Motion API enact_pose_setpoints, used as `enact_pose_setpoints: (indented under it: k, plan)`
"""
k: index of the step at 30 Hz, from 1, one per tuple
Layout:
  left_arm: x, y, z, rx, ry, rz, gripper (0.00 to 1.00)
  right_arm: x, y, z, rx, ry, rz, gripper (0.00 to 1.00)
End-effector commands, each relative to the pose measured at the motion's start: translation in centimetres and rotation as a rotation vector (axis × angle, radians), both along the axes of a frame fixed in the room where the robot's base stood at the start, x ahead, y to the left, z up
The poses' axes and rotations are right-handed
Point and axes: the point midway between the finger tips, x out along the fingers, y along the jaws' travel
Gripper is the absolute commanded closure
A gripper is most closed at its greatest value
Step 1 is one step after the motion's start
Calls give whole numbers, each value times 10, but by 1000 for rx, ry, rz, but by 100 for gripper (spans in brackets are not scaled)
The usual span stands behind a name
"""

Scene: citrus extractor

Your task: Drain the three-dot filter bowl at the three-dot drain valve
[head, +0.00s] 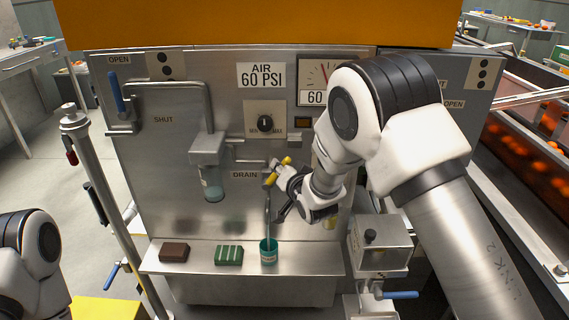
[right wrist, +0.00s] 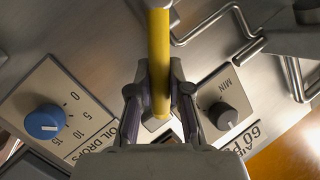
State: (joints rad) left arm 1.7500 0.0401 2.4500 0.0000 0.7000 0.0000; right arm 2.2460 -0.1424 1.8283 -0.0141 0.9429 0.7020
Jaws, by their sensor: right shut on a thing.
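My right gripper (head: 278,173) is shut on a yellow bar handle (head: 270,180) beside the DRAIN label. In the right wrist view the yellow handle (right wrist: 159,50) runs between the closed fingers (right wrist: 160,88). A thin grey-blue line drops from there to a teal cup (head: 269,255) on the ledge; I cannot tell pipe from liquid. The three-dot sign (head: 482,73) is at the upper right. My arm covers much of the panel below it, and the three-dot bowl is not clearly visible. A clear bowl (head: 211,183) with bluish liquid hangs at left, near a two-dot sign (head: 165,66).
A brown block (head: 174,252) and a green striped block (head: 229,256) lie on the steel ledge (head: 198,264). A blue lever (head: 116,92) is at upper left. A metal post (head: 100,180) stands in front at left. A steel box (head: 380,244) is at lower right.

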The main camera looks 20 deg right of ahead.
Motion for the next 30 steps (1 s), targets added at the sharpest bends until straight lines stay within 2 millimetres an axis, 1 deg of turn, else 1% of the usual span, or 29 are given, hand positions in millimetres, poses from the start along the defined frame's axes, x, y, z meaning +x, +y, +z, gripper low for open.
enact_pose_setpoints:
  k: [1,6,20,21,23,24,30]
  plan:
    - [0,0,4,0,0,0,20,0,1,3,-18,5,1,100]
    - [0,0,8,0,0,0,20,1,3,3,-62,17,0,100]
    - [0,0,8,0,0,0,20,1,3,3,-77,22,0,100]
    - [0,0,8,0,0,0,20,1,3,3,-77,22,0,79]
    - [0,0,8,0,0,0,20,1,3,3,-76,22,0,58]
    - [0,0,8,0,0,0,20,1,3,3,-76,22,0,55]
    - [0,0,8,0,0,0,20,1,3,3,-76,22,0,55]
